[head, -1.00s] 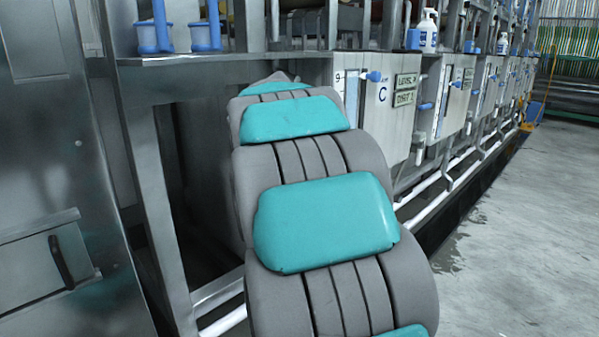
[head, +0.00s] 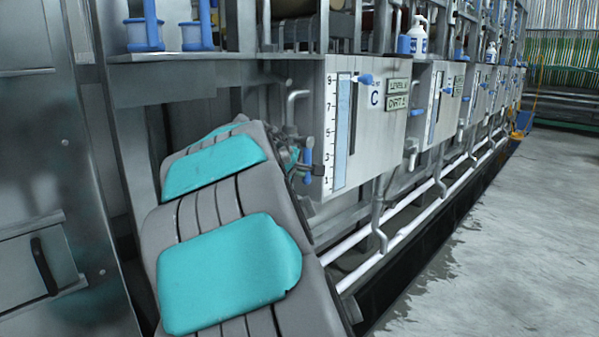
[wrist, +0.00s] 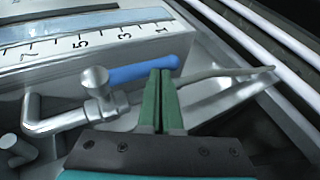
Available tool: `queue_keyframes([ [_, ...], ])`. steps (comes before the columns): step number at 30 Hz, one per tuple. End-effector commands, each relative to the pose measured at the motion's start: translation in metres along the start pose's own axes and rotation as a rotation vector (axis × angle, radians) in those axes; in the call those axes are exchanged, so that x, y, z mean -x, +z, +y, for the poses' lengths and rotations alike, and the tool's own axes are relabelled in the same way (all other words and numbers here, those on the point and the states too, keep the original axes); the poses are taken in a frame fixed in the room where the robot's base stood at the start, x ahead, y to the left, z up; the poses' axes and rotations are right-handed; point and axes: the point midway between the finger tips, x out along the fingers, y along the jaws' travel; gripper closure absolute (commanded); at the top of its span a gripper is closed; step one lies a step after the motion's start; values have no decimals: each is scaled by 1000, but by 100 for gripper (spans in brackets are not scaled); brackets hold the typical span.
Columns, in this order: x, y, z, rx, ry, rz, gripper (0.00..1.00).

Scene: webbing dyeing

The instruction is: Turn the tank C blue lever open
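Tank C (head: 355,140) is a pale box front with a level gauge and a C label. Its blue lever (head: 308,158) points downward at the tank's left edge. In the wrist view the blue lever (wrist: 140,73) runs from a metal valve on a pipe (wrist: 60,118) towards the right. My gripper (wrist: 160,74) has two green fingers close together, with only a thin line between them. Their tips overlap the lever near its free end in the picture; I cannot tell whether they touch it. In the head view my arm mostly hides the gripper.
A blue knob (head: 365,79) sits high on the tank front by the gauge. White pipes (head: 400,213) run low along the tank row. A steel post (head: 130,190) and shelf stand left of my arm. The floor (head: 480,250) at right is clear.

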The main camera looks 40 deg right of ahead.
Motion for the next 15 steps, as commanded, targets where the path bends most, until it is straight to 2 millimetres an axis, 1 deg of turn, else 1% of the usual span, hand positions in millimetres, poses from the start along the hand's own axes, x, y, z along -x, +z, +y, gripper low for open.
queue_keyframes([
  [11, 0, 0, 0, 0, -1, 0, 100],
  [15, 6, -2, -3, 0, -1, 1, 100],
])
